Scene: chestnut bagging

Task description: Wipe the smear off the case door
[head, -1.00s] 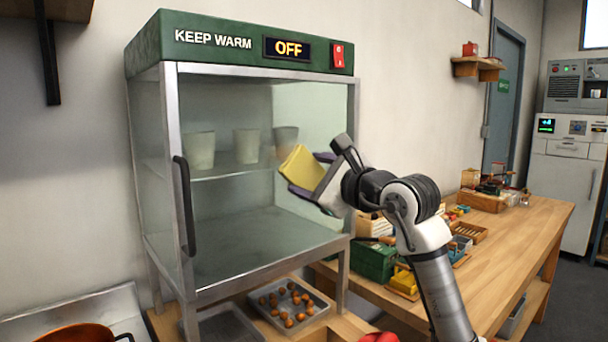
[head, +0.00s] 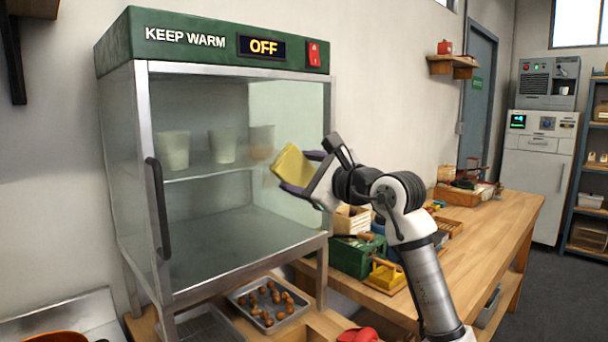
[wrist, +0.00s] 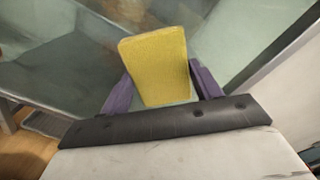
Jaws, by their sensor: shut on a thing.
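The case door is a glass pane (head: 225,235) in a metal frame with a dark upright handle (head: 158,208) at its left; it looks closed. A faint brownish smear (head: 262,152) shows on the glass in front of the right-hand cup. My gripper (head: 300,178) is shut on a yellow sponge (head: 292,166), just right of and slightly below the smear. In the wrist view the sponge (wrist: 155,65) stands up between the purple fingers of my gripper (wrist: 162,92), facing the glass. I cannot tell whether it touches the glass.
Pale cups (head: 173,150) stand on the shelf inside the case. The case's green top reads KEEP WARM and OFF, with a red switch (head: 314,54). A tray of chestnuts (head: 268,306) sits below. A wooden bench (head: 470,245) with a green crate (head: 357,256) extends right.

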